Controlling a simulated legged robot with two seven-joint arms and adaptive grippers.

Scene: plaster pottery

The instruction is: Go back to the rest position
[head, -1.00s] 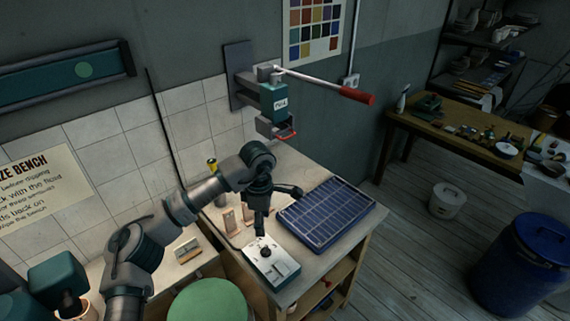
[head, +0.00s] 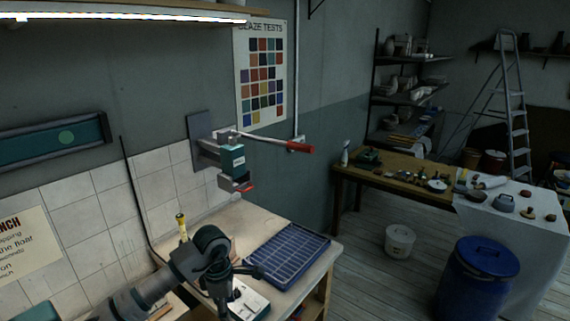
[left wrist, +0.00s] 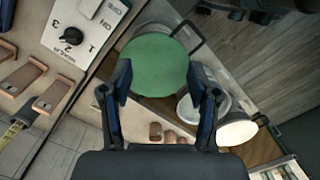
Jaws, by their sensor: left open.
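My left gripper (left wrist: 162,100) is open in the left wrist view, with its two fingers spread apart and nothing held between them. Beyond the fingers is a round green lid or disc (left wrist: 154,64), lower down. In the head view my left arm comes in from the lower left and reaches over the bench (head: 247,222). Its gripper end is mostly hidden behind the wrist there. My right gripper is not in view.
A white control box with a knob (left wrist: 75,33) sits on the bench, also in the head view (head: 250,301). A blue gridded tray (head: 287,253) lies beside it. A wall-mounted lever device (head: 235,160) is above. A blue barrel (head: 478,280) and white bucket (head: 399,241) stand on the floor.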

